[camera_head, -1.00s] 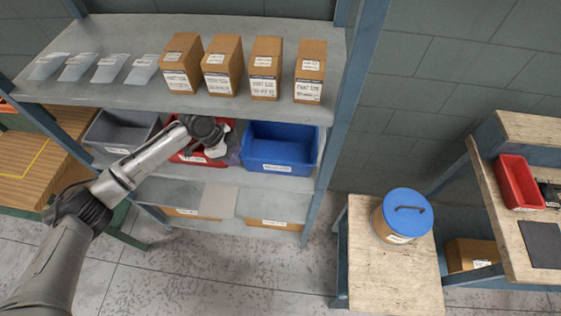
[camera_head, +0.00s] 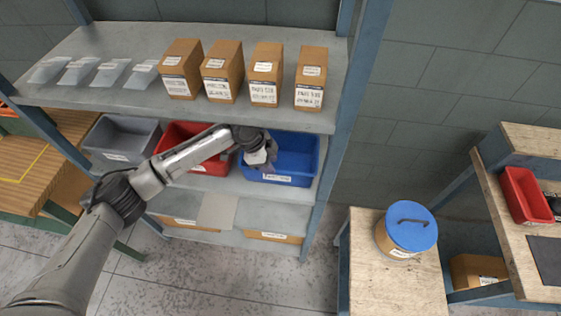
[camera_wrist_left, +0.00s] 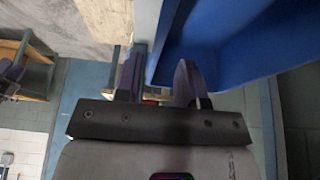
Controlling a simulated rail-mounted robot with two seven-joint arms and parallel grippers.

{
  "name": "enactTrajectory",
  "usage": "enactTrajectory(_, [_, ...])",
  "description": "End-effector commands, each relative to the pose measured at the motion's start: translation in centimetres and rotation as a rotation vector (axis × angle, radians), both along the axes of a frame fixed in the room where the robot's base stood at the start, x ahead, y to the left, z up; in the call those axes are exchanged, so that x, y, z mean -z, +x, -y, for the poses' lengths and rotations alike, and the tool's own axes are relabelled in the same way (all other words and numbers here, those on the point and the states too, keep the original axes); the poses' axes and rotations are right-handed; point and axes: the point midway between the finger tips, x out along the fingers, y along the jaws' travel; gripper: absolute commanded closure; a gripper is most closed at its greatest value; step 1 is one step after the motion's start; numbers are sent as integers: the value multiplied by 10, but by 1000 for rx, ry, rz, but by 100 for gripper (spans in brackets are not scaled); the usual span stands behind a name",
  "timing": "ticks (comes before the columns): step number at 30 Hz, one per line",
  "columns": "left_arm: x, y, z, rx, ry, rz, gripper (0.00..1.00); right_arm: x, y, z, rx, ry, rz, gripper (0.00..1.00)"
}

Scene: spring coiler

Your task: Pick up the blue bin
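The blue bin (camera_head: 298,155) stands on the middle shelf at its right end, with a white label on its front. My left gripper (camera_head: 258,160) is at the left part of the bin, near its front rim. In the left wrist view the blue bin (camera_wrist_left: 235,45) fills the upper right. There the two fingers of my left gripper (camera_wrist_left: 158,75) are apart, and an edge of the bin comes down between them. I cannot tell whether either finger touches it. My right gripper is not in view.
A red bin (camera_head: 190,135) and a grey bin (camera_head: 115,140) stand left of the blue bin. The top shelf (camera_head: 190,105) with several cartons is above. A blue shelf post (camera_head: 335,150) is close on the right. A blue-lidded tub (camera_head: 408,230) stands on a wooden stand (camera_head: 385,285).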

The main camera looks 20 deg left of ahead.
Motion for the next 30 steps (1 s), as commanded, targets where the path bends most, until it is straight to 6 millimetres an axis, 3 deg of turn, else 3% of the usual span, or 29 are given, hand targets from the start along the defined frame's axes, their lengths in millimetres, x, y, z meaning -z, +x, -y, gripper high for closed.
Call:
enactTrajectory(8, [5, 2, 6, -1, 1, -1, 64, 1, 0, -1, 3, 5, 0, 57])
enactTrajectory(19, [43, 5, 22, -1, 1, -1, 64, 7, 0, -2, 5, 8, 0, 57])
enactTrajectory(27, [46, 5, 23, 0, 1, 0, 64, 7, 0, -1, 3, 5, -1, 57])
enactTrajectory(30, [46, 5, 23, 0, 1, 0, 73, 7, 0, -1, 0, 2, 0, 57])
